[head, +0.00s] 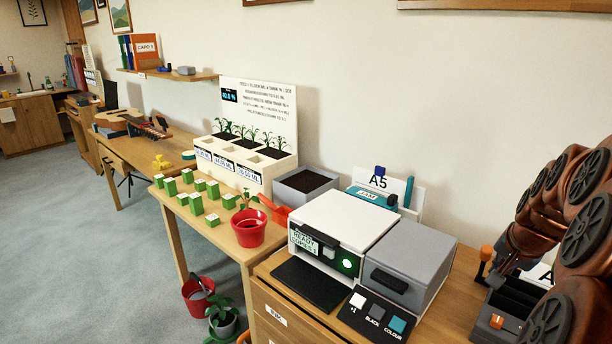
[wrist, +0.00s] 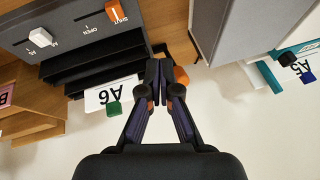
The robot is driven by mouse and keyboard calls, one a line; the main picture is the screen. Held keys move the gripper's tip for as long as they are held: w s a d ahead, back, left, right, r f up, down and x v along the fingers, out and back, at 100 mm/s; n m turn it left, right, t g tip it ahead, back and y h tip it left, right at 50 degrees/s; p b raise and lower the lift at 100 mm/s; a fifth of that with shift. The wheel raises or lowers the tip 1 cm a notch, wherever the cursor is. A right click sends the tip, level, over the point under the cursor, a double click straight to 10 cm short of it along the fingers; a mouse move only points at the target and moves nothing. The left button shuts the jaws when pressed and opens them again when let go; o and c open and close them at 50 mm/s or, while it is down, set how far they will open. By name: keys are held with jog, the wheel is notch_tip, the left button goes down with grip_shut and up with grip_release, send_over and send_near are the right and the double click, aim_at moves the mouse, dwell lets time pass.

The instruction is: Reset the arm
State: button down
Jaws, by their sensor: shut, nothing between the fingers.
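My arm (head: 560,215), reddish-brown with black discs, is folded along the right edge of the head view. My gripper (wrist: 156,70) shows in the wrist view, its dark fingers together with nothing between them. It is in front of a black slotted unit (wrist: 90,62) with an upside-down "A6" card (wrist: 110,96). An orange knob (wrist: 181,75) shows just beside the fingertips; I cannot tell if they touch it.
A white printer (head: 335,222) with a green light and a grey box (head: 412,262) stand on the wooden desk, left of my arm. A red pot (head: 248,232) and several green-and-white boxes (head: 212,220) stand on the table beyond. Grey floor (head: 85,235) lies open to the left.

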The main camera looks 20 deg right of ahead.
jog(key=w+a+r+n+g+y+p, duration=0.1)
jog(key=w+a+n+y+p, duration=0.2)
jog(key=a, duration=0.9)
jog(key=w+a+r+n+g+p, duration=0.1)
jog(key=a+n+p, duration=0.25)
jog(key=a, duration=0.85)
jog(key=s+a+r+n+g+p, duration=0.1)
jog(key=s+a+n+g+p, duration=0.1)
jog(key=s+a+n, duration=0.2)
jog(key=s+a+r+n+g+p, duration=0.1)
jog(key=s+a+n+g+p, duration=0.1)
jog(key=s+a, duration=0.7)
jog(key=shift+s+a+r+n+p, duration=0.3)
jog(key=shift+a+n+p, duration=0.25)
jog(key=shift+a+n, duration=0.5)
